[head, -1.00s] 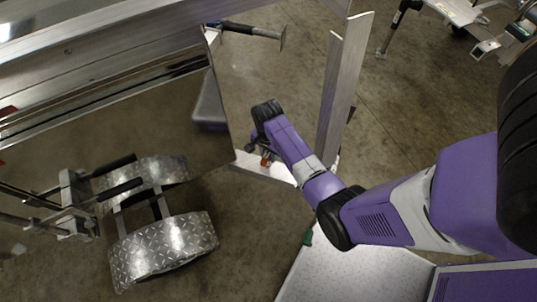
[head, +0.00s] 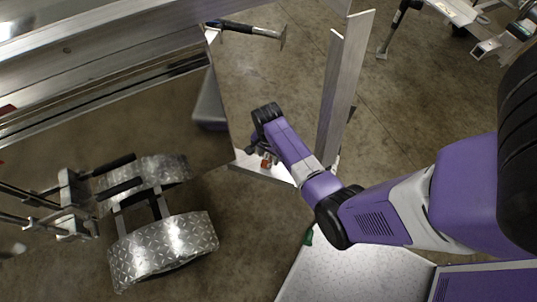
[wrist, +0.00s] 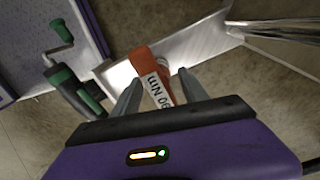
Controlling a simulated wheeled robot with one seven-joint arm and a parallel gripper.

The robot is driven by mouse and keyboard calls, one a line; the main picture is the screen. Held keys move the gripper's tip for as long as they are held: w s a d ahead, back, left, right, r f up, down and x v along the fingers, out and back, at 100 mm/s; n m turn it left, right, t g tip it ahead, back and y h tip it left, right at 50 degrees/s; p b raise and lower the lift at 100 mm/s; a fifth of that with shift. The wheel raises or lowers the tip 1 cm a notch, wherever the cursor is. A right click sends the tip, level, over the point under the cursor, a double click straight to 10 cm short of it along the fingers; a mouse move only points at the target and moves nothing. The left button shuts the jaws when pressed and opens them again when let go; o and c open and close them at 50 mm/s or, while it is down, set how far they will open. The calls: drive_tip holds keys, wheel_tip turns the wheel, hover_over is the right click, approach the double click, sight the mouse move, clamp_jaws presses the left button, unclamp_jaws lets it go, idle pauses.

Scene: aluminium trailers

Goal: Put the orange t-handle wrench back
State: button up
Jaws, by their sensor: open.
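An orange piece with a white label and black lettering (wrist: 155,78) stands between the fingers of my gripper (wrist: 159,78) in the wrist view. It looks like the orange t-handle wrench, but no cross handle is clearly visible. The fingers are open, one on each side of it; I cannot tell whether either touches it. A small orange patch (head: 266,163) shows below my gripper in the head view, over a bright metal ledge (head: 262,170). My arm hides much of this spot.
A green and black crank-handled tool (wrist: 72,85) lies left of the fingers in the wrist view. A metal upright (head: 342,90) stands right of my wrist. A hammer (head: 250,29) is at the top, and a diamond-plate fender (head: 165,250) is at lower left.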

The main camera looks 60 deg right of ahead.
wheel_tip(320, 180, up, 12)
drive_tip(key=shift+f+p, duration=0.1)
drive_tip(key=shift+p, duration=0.7)
